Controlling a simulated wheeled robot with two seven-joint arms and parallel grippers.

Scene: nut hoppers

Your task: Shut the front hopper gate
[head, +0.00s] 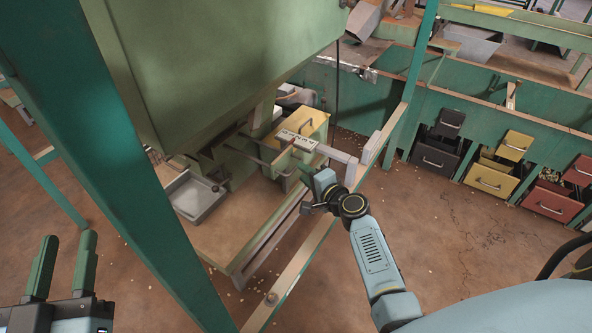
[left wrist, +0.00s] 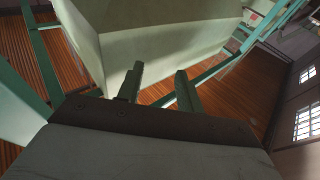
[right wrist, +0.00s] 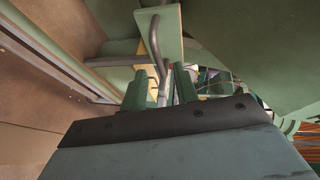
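The big green hopper (head: 215,60) hangs over the bench in the head view. Below it is a green and yellow box-like part (head: 305,128) with a white top panel. A bent grey handle (right wrist: 155,38) on a green plate (right wrist: 172,20) shows in the right wrist view; I cannot tell if this plate is the gate. My right gripper (right wrist: 160,82) is open, with the handle's lower end between its fingers; contact is unclear. My left gripper (head: 63,262) is open and empty at lower left; it also shows in the left wrist view (left wrist: 158,82).
A grey metal tray (head: 195,197) sits below the hopper. A green post (head: 130,150) stands between my left gripper and the hopper. A rail (head: 325,225) runs beside my right arm. Black, yellow and red bins (head: 490,180) line the right.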

